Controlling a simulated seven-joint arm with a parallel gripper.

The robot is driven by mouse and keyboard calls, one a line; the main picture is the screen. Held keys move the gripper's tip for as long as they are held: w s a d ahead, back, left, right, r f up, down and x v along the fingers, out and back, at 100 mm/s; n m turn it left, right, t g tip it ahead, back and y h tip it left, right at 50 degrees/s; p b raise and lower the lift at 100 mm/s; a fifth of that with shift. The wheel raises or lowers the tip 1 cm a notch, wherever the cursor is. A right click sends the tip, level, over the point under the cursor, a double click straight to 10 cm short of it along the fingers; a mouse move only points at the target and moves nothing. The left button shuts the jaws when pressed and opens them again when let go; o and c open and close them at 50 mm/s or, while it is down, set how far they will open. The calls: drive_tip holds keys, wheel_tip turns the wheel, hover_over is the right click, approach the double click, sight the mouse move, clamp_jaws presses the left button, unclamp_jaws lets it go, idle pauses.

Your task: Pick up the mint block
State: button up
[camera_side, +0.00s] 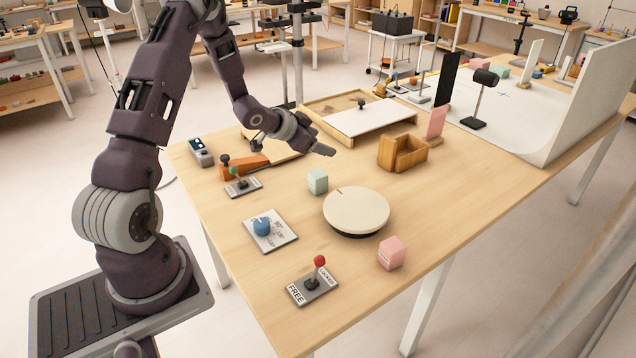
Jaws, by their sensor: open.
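The mint block (317,182) is a small pale green cube standing on the wooden table, left of the round cream turntable (356,208). A small gap shows between the block and the turntable. My gripper (326,150) is above the table, behind the block and apart from it. It is small in this view and nothing shows between its fingers. Nothing hides the block.
A pink block (392,253) stands at the table's front right. A lever plate (312,284), a blue knob plate (266,231) and an open wooden box (403,152) surround the turntable. A white board (369,117) lies behind my gripper.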

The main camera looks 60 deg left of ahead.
sight(311, 179)
drive_tip(key=s+f+t, duration=0.1)
drive_tip(key=f, duration=0.2)
drive_tip(key=s+f+h, duration=0.1)
drive_tip(key=f, duration=0.3)
drive_tip(key=s+a+f+t+h, duration=0.1)
drive_tip(key=f, duration=0.2)
drive_tip(key=shift+a+f+n+t, duration=0.1)
drive_tip(key=shift+f+n+t, duration=0.2)
drive_tip(key=shift+f+n, duration=0.1)
drive_tip(key=shift+s+f, duration=0.2)
drive_tip(key=shift+f, duration=0.1)
drive_tip(key=shift+w+f+t, duration=0.15)
drive_tip(key=shift+w+t, duration=0.05)
drive_tip(key=shift+t, duration=0.1)
drive_tip(key=x, duration=0.6)
drive_tip(key=shift+w+d, duration=0.25)
drive_tip(key=shift+w, duration=0.05)
clamp_jaws()
